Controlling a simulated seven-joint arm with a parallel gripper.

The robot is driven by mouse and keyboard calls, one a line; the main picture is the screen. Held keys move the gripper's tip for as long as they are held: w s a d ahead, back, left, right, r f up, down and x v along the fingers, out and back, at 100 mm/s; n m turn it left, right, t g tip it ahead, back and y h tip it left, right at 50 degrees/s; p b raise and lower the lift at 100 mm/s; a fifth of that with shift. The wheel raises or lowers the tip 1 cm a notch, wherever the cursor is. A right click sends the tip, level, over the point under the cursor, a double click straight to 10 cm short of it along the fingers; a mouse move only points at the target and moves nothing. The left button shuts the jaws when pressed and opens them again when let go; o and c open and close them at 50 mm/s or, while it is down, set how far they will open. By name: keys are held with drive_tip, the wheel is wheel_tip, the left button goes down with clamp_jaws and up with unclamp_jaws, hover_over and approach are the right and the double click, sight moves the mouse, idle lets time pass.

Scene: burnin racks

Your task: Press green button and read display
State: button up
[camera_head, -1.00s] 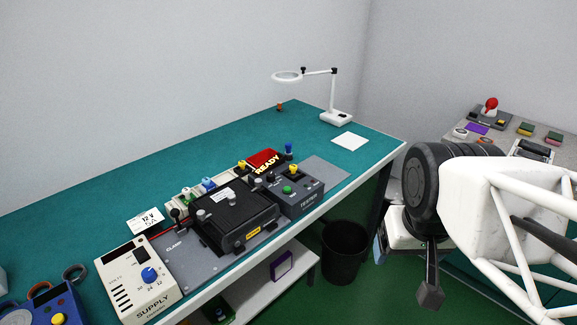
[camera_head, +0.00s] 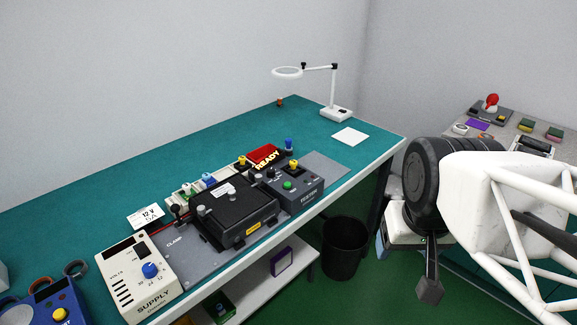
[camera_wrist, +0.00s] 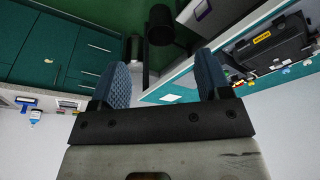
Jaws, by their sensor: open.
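In the head view, the green button (camera_head: 287,185) sits on the top of a dark grey tester box (camera_head: 304,196) at the right end of the black fixture. A red display sign (camera_head: 265,157) behind the fixture reads "READY". My gripper (camera_head: 430,290) is at the right of the head view, off the bench's front edge and well apart from the tester. In the wrist view, my gripper (camera_wrist: 165,88) shows two blue ribbed fingers spread apart with nothing between them.
A black clamp fixture (camera_head: 235,215) and a white supply box (camera_head: 140,280) stand left of the tester. A magnifier lamp (camera_head: 335,112) and white sheet (camera_head: 350,137) are at the bench's far end. A black bin (camera_head: 345,248) stands on the floor. A second bench is at right.

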clamp_jaws()
idle(1.4)
